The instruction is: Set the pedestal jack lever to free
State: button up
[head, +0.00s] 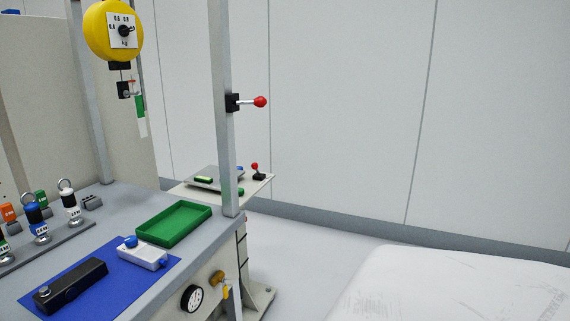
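Two red-knobbed levers are in the head view. One lever (249,102) has a black block on the upright metal post and sticks out level to the right. A smaller lever (257,169) stands nearly upright on a black base, at the right side of a low pale platform (260,182) behind the bench. I cannot tell for certain which one is the pedestal jack lever, and no free marking is readable. My gripper is not in view.
The bench (120,215) at left holds a green tray (174,224), a blue mat (165,271) with a black device and a white box, and several ringed fittings. A yellow balancer (106,45) hangs above. A large white shape fills the lower right. Open floor (300,250) lies between.

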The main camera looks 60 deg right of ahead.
aim_at(255, 166)
jog(key=z, duration=1.55)
jog(key=l+u, duration=0.2)
jog(key=i+l+u, duration=0.4)
jog(key=l, duration=0.2)
jog(key=i, duration=1.05)
